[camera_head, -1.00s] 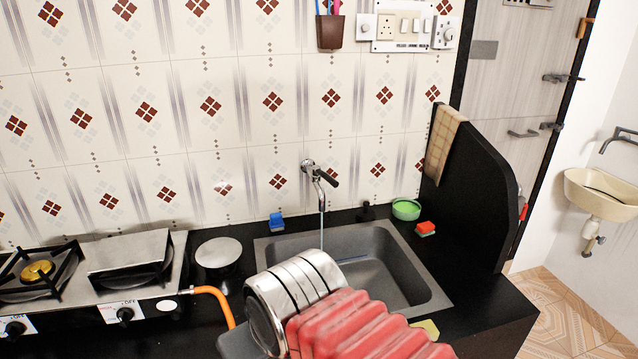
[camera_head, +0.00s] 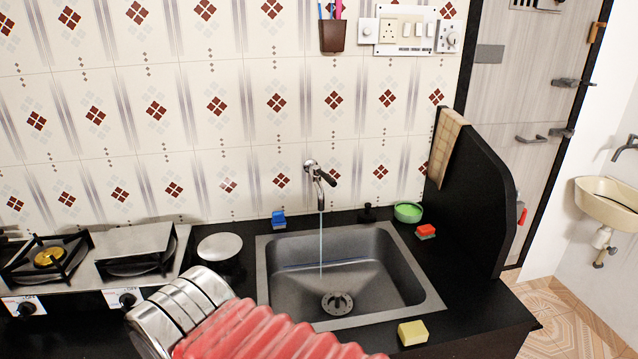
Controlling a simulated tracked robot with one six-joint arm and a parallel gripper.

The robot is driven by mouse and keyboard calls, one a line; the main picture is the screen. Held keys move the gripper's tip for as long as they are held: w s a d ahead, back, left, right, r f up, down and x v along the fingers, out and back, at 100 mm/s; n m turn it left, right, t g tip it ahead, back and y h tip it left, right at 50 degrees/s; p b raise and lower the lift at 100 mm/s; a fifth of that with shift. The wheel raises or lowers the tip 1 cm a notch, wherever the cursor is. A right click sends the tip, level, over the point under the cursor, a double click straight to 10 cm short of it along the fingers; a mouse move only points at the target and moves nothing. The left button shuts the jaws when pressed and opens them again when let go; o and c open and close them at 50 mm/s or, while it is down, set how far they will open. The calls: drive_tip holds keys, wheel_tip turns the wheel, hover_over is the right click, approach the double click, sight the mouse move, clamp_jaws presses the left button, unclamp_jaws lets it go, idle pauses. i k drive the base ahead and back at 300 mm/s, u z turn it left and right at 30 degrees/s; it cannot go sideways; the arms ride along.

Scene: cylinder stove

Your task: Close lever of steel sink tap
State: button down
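The steel sink tap (camera_head: 318,183) is mounted on the tiled wall above the sink. Its dark lever (camera_head: 331,178) points to the right and slightly down. A thin stream of water (camera_head: 321,245) runs from the spout into the grey sink (camera_head: 420,285). My arm, with silver rings and a red ribbed sleeve, fills the lower middle, left of and in front of the sink. My gripper is not visible; nothing of mine touches the tap.
A yellow sponge (camera_head: 413,332) lies on the front counter edge. A blue item (camera_head: 278,219), green bowl (camera_head: 408,211) and red sponge (camera_head: 426,231) stand behind the sink. A black partition (camera_head: 475,195) bounds the right. The stove (camera_head: 90,270) is at left.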

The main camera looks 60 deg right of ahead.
sight(316, 169)
drive_tip(key=u, duration=0.15)
drive_tip(key=k, duration=1.75)
drive_tip(key=z, duration=0.8)
drive_tip(key=i, duration=1.65)
drive_tip(key=z, duration=0.05)
